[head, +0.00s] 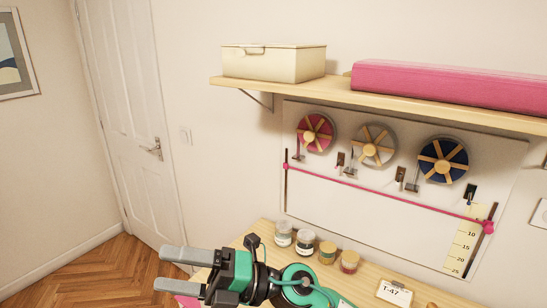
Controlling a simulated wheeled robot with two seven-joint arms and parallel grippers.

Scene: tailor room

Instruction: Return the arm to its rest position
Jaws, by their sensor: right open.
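My right gripper (160,268) is at the bottom of the head view, left of the middle. Its two grey fingers point left and stand apart, with nothing between them. My green and black right arm runs from it to the bottom edge, in front of the wooden table (262,237). My left gripper is not in view.
Several small jars (305,242) and a card marked T-47 (394,293) stand on the table. Above, a wall panel (330,195) carries three ribbon spools; a shelf (320,88) holds a cream box (272,64) and a pink roll (450,88). Floor (110,270) at left is clear.

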